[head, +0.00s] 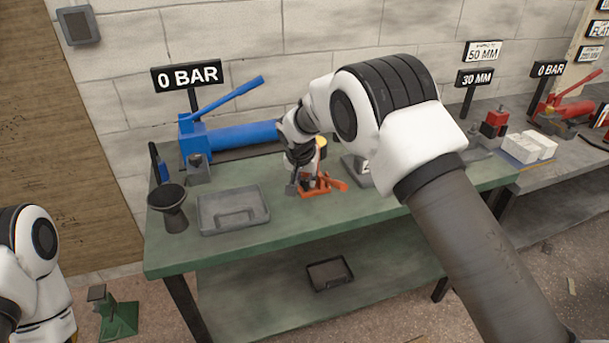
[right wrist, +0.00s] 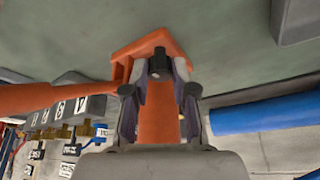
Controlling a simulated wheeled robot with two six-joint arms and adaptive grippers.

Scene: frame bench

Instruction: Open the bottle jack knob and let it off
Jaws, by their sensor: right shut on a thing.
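The orange bottle jack (head: 318,191) stands on the green bench, mostly hidden behind my right gripper (head: 304,178) in the head view. In the right wrist view the jack's orange body (right wrist: 158,122) runs between the fingers, with its base beyond. A small dark knob (right wrist: 160,65) sits low on the jack by the base. My right gripper (right wrist: 161,72) is shut on this knob, with one fingertip at each side. Whether the knob has turned cannot be told. Only part of my left arm shows at the lower left; its gripper is out of view.
A blue hydraulic tool (head: 230,138) with a "0 BAR" sign (head: 187,76) stands behind. A grey tray (head: 232,210) and a dark funnel (head: 172,207) lie to the left. The orange lever (right wrist: 35,97) sticks out beside the gripper.

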